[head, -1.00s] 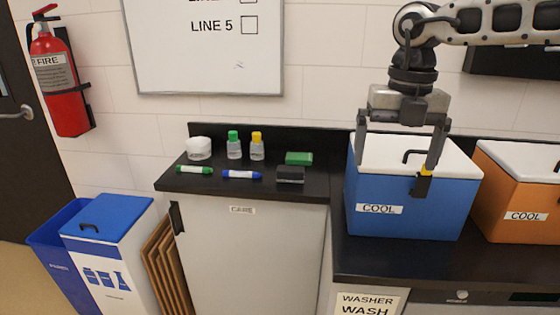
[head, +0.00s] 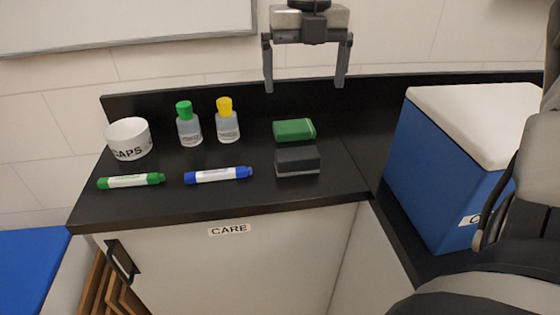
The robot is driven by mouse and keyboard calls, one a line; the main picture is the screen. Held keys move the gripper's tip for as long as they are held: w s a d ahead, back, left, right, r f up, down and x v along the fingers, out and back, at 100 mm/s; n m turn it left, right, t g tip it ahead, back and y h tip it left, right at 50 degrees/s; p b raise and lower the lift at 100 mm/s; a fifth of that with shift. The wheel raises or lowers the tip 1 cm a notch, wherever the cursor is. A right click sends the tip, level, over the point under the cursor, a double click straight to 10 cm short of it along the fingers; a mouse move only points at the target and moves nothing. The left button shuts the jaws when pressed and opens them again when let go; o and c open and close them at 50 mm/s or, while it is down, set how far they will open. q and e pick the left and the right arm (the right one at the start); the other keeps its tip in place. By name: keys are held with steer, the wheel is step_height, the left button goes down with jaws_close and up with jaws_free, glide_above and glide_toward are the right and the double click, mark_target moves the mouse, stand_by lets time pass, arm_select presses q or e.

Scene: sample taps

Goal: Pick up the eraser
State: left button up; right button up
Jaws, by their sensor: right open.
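The eraser, a dark grey block with a lighter underside (head: 297,162), lies on the black counter near its front edge. A green block (head: 294,130) lies just behind it. My right gripper (head: 306,88) is open and empty, fingers pointing down, above and behind the green block and apart from both blocks. My left gripper is not in view.
A blue marker (head: 218,175) and a green marker (head: 131,181) lie left of the eraser. Behind them stand a white caps cup (head: 128,139), a green-capped bottle (head: 188,125) and a yellow-capped bottle (head: 227,121). A blue cooler (head: 437,170) stands to the right.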

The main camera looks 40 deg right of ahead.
step_height(320, 180, down, 3)
steer(key=w, duration=0.2)
glide_above(297, 153)
step_height(297, 153, down, 9)
steer(key=shift+w+d+r, duration=0.1)
steer(key=shift+w+d, duration=0.05)
steer(key=shift+f+p, duration=0.45)
steer(key=shift+f, duration=2.5)
steer(key=c, duration=0.9)
